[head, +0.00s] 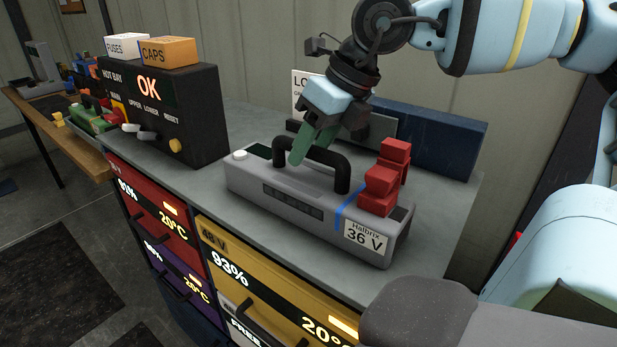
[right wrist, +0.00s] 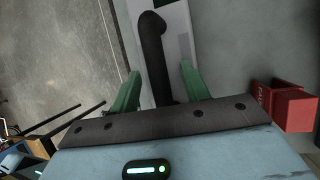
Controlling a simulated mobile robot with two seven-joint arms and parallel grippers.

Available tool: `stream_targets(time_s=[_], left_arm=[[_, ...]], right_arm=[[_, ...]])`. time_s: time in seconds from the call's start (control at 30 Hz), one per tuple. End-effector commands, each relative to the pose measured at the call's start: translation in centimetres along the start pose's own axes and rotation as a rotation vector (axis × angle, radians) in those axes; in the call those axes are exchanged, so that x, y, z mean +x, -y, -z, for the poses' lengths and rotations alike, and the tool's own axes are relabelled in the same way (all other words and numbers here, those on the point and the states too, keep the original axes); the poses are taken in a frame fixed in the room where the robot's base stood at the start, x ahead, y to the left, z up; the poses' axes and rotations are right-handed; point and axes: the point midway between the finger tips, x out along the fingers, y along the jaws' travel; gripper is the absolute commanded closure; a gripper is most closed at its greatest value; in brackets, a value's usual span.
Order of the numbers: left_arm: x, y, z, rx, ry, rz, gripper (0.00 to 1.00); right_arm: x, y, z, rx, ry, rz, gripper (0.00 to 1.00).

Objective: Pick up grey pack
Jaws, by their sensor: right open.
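The grey pack (head: 290,196) lies on the grey counter, with a black arched handle (head: 341,172) on top, a blue stripe and a label reading "Halbrix 36 V". Red connector blocks (head: 380,185) sit at its right end. My right gripper (head: 303,150) is over the pack at the handle, its green fingers pointing down. In the right wrist view the black handle (right wrist: 153,60) runs between the two open green fingers (right wrist: 160,85), with a gap on each side. The gripper is not closed on it. My left gripper is not in view.
A black box (head: 190,110) with an OK display stands left on the counter (head: 440,205), with fuses and caps boxes (head: 168,51) on top. A dark blue case (head: 440,140) stands behind the pack. Drawers (head: 165,215) are below. A wooden bench (head: 50,125) is at far left.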

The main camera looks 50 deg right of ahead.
Motion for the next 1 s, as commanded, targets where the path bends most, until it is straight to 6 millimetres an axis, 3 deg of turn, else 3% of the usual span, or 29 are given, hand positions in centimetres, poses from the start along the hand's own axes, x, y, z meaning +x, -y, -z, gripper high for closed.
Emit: stream_targets(time_s=[0.03, 0.37, 1.0], left_arm=[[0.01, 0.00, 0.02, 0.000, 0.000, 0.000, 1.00], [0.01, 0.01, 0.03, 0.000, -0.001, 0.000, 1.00], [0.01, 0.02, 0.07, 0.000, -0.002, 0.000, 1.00]], right_arm=[[-0.01, 0.00, -0.01, 0.000, 0.000, 0.000, 0.58], [-0.01, 0.01, -0.01, 0.000, 0.000, 0.000, 1.00], [-0.02, 0.06, -0.03, 0.000, 0.001, 0.002, 1.00]])
